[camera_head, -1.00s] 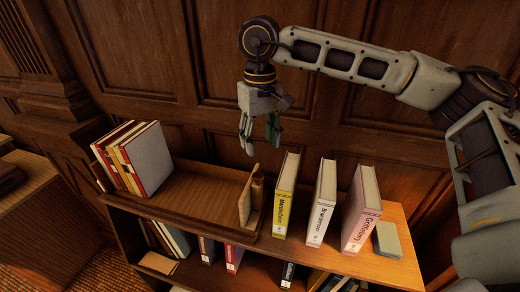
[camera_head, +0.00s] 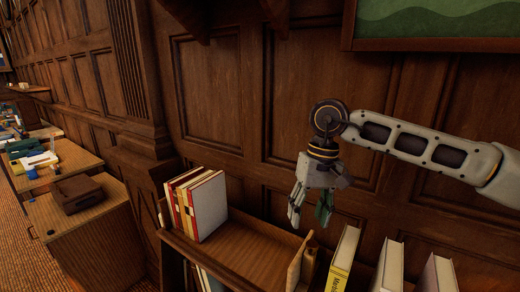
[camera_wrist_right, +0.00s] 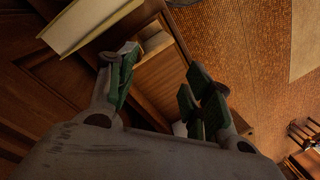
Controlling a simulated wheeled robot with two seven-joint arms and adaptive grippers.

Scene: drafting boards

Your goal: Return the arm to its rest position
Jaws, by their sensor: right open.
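My right gripper (camera_head: 308,207) hangs above the bookshelf, fingers pointing down, open and empty. Its green-padded fingers also show spread apart in the right wrist view (camera_wrist_right: 160,95), with nothing between them. My right arm comes in from the right side of the head view. My left gripper is in neither view.
The bookshelf top (camera_head: 235,247) holds a group of red and cream books (camera_head: 205,205) at left. A wooden bookend (camera_head: 298,265) and a yellow book (camera_head: 342,262) stand below and right of the gripper. Panelled wall stands behind. Desks (camera_head: 85,225) are at left.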

